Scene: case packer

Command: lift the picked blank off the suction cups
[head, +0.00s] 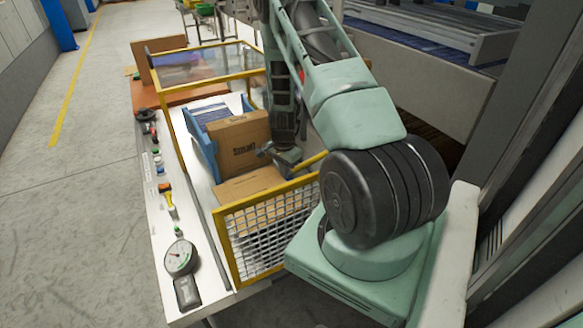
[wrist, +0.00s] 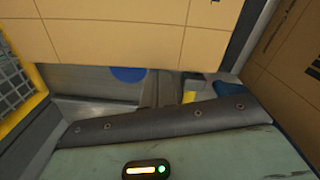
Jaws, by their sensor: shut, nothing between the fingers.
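A tan cardboard blank (head: 250,184) lies low at the front of the yellow-framed cell in the head view. A flat tan panel with fold lines (wrist: 125,28) fills the top of the wrist view and seems to be the same blank. My gripper (head: 283,160) is just to the right of and above it, shut and holding nothing; I cannot tell whether it touches the blank. A blue disc (wrist: 128,74) shows partly under the panel's lower edge; I cannot tell if it is a suction cup. No suction cups show clearly.
A cardboard stack marked "Small" (head: 238,142) stands in a blue magazine (head: 201,137) behind the blank; cardboard (wrist: 290,75) also stands at right in the wrist view. A dial gauge (head: 180,258) sits on the left ledge.

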